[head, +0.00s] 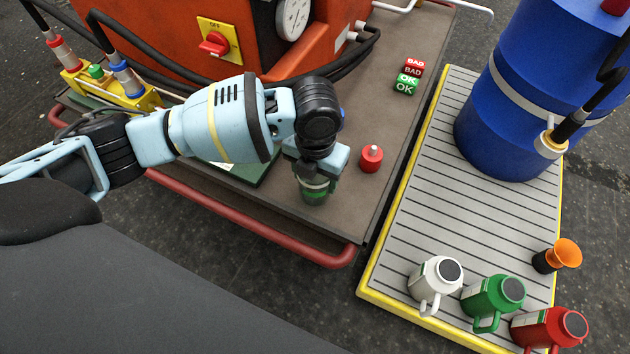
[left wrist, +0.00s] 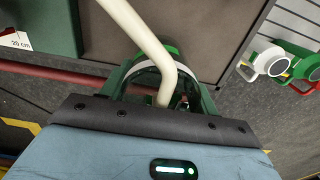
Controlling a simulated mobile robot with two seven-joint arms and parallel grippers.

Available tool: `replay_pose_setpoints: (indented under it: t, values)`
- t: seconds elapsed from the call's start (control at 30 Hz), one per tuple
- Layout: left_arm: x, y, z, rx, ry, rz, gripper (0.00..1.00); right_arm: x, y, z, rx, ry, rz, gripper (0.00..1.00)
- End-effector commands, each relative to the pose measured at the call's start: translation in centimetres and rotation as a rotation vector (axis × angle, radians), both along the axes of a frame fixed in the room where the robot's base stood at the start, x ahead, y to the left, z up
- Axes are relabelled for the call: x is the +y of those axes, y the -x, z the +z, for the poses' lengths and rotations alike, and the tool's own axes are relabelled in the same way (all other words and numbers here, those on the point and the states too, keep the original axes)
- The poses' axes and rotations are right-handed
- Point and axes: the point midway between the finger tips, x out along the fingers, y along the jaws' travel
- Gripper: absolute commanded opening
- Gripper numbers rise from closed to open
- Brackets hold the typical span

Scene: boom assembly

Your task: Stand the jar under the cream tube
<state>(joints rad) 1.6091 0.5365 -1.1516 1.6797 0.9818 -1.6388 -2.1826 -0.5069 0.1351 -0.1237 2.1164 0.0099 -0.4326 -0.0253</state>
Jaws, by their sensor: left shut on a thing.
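My left gripper (head: 318,168) points down over the brown bench top, shut on a clear jar with green bands (head: 314,192). The jar is near the bench's front edge and looks upright; whether its base touches the bench I cannot tell. In the left wrist view the jar's green rim (left wrist: 170,49) shows beyond the dark gripper edge. The cream tube (left wrist: 144,38) comes down from the top and bends over the jar, its lower end appearing within the jar's outline. In the head view the tube is hidden behind my arm. My right gripper is not in view.
A red knob-like piece (head: 371,158) stands right of the jar, with BAD/OK blocks (head: 408,76) behind. An orange machine (head: 180,32) fills the back.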

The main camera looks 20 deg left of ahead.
Motion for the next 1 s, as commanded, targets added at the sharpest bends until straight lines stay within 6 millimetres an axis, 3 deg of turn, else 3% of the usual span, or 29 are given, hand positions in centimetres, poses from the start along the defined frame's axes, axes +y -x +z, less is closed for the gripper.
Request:
replay_pose_setpoints:
  t: [0.23, 0.67, 0.7, 0.87, 1.0]
  values:
    - [0.3, -0.3, -3.6, 0.002, 0.0, 0.001, 0.35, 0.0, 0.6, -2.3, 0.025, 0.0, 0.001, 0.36]
    - [0.3, -0.3, -3.9, 0.0, 0.0, 0.001, 0.35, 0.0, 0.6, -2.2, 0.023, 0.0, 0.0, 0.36]
    - [0.3, -0.3, -4.0, 0.0, 0.0, 0.001, 0.62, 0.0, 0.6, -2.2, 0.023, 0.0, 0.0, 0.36]
    - [0.3, -0.3, -3.9, 0.0, 0.0, 0.001, 0.82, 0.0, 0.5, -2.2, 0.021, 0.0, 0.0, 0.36]
    - [0.3, -0.3, -3.9, 0.0, 0.0, 0.001, 0.82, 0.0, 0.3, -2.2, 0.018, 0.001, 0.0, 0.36]
